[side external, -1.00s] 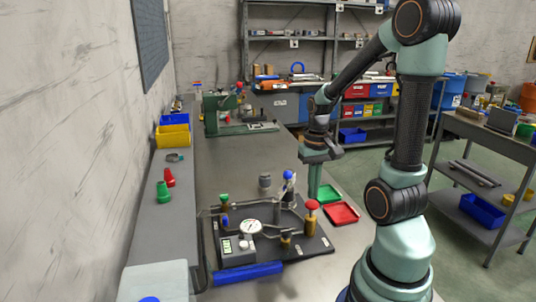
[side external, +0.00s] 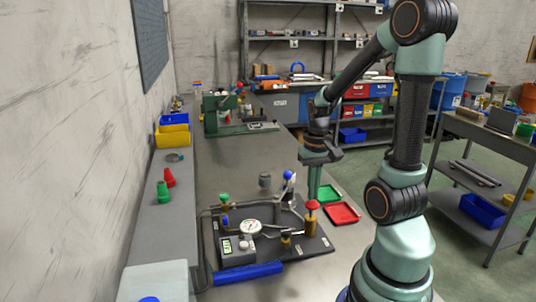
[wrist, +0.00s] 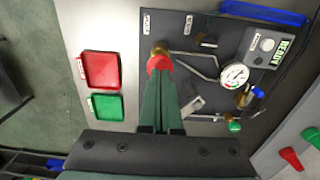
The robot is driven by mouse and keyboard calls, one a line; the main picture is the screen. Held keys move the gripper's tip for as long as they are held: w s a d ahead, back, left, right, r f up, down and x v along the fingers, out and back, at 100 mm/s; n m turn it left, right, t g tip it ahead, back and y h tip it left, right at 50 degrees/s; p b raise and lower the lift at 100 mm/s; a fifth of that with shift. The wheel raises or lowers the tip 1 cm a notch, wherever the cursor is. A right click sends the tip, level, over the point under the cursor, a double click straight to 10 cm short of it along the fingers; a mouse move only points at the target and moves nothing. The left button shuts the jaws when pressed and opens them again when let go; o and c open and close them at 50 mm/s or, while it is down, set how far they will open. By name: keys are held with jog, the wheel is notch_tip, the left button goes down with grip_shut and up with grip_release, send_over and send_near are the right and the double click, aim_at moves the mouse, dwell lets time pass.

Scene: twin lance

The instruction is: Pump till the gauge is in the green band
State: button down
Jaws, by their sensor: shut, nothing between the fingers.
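The pump's red knob (side external: 312,204) tops a brass cylinder (side external: 310,225) at the right of the dark board (side external: 290,255). My gripper (side external: 314,197) is shut and empty, pointing down at the red knob. In the wrist view the shut fingertips (wrist: 161,78) overlap the red knob (wrist: 159,62); whether they touch it I cannot tell. The round white gauge (side external: 250,227) sits at the middle left of the board. It also shows in the wrist view (wrist: 235,75), but its needle and green band are too small to read surely.
A box with a READY label (wrist: 282,50) stands beside the gauge. A blue-topped lever (side external: 288,175) and a green knob (side external: 224,197) rise from the board. Red (side external: 342,213) and green (side external: 328,193) trays lie right of it. A blue bar (side external: 248,273) lies in front.

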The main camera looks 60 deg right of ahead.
aim_at(312, 202)
jog(key=shift+f, duration=1.75)
jog(key=shift+r, duration=2.3)
notch_tip(312, 202, up, 6)
jog(key=shift+f, duration=3.3)
jog(key=shift+f, duration=0.1)
jog(key=shift+f, duration=1.9)
jog(key=shift+r, duration=2.3)
